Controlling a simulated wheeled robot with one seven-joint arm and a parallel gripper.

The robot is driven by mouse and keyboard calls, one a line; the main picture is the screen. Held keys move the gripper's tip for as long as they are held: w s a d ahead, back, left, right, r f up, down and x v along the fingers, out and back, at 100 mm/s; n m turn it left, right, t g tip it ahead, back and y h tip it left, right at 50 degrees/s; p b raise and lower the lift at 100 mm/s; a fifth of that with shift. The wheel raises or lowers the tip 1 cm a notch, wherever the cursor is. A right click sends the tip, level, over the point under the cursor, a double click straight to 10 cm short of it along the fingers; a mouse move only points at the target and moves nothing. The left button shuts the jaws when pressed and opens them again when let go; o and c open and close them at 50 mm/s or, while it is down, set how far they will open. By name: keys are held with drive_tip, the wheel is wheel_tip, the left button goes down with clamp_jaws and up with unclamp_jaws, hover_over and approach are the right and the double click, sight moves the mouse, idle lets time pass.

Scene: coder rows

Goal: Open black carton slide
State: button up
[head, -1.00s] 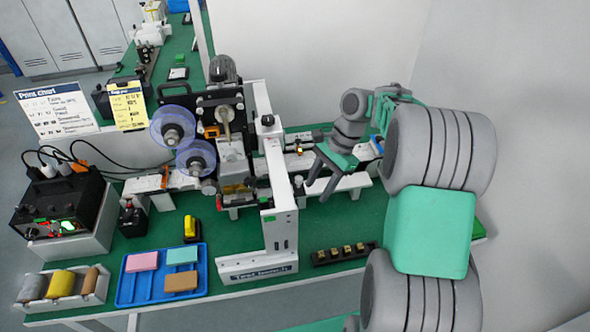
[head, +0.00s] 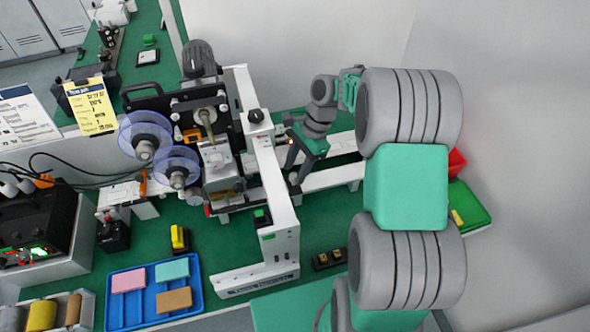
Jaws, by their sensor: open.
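My gripper (head: 297,168) is open and empty. It points down over the white rail (head: 335,178) just right of the labelling machine's white frame (head: 268,165). A small orange-lit part (head: 291,141) shows beside its fingers. I cannot pick out a black carton slide for certain; the gripper and my arm cover part of the rail area. The machine's black plate (head: 155,106) stands left of the frame, with two clear reels (head: 145,135) on its front.
A blue tray (head: 125,308) with pink, teal and tan blocks lies at front left. A dark holder with yellow pieces (head: 328,259) is partly behind my arm. A red bin (head: 457,162) and green tray (head: 468,212) stand at right.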

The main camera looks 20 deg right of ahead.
drive_tip(key=shift+s+a+f, duration=0.1)
drive_tip(key=shift+a+f, duration=0.05)
drive_tip(key=shift+f, duration=0.35)
clamp_jaws()
idle(1.1)
